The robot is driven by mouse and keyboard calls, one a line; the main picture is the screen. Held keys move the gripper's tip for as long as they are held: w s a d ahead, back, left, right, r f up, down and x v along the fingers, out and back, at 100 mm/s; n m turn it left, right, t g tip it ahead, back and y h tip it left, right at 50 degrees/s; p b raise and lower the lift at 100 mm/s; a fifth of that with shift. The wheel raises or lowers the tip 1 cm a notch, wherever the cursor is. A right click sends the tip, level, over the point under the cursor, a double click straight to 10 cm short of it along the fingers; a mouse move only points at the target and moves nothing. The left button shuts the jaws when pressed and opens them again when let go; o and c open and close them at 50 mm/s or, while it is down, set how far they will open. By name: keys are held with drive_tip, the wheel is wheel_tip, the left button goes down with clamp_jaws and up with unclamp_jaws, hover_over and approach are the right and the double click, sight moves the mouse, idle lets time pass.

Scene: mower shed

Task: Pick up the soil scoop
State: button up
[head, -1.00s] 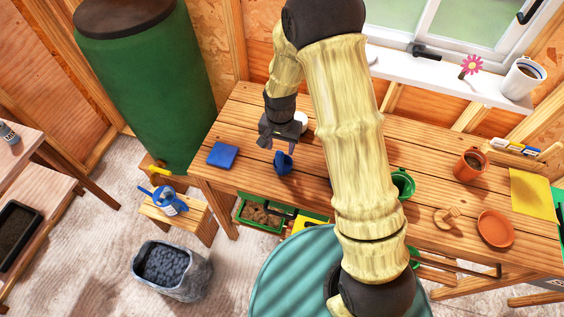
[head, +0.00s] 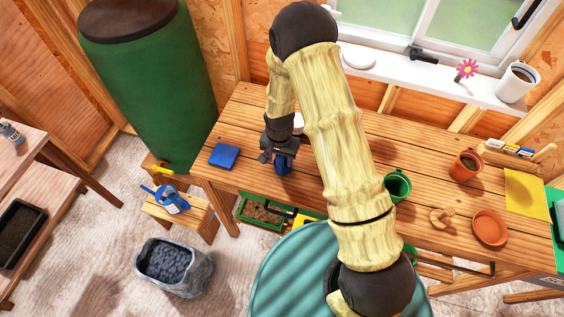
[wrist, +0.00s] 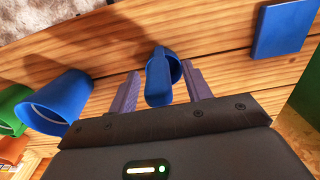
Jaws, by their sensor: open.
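The blue soil scoop (head: 283,167) is on the wooden workbench near its front edge, partly hidden by my gripper (head: 275,158) in the head view. In the wrist view the scoop (wrist: 158,82) lies between the two purple-grey fingers of my gripper (wrist: 160,82). The fingers are open, one on each side of it. I cannot tell whether either finger touches it.
A flat blue square (head: 224,156) lies left of the scoop; it also shows in the wrist view (wrist: 279,28). A blue pot (wrist: 60,102) and a green pot (head: 397,185) stand on the other side. A green barrel (head: 160,90) is at the left.

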drive_tip(key=shift+f, duration=0.65)
clamp_jaws()
drive_tip(key=shift+r, duration=0.1)
wheel_tip(320, 180, up, 10)
drive_tip(key=b, duration=0.3)
idle(0.4)
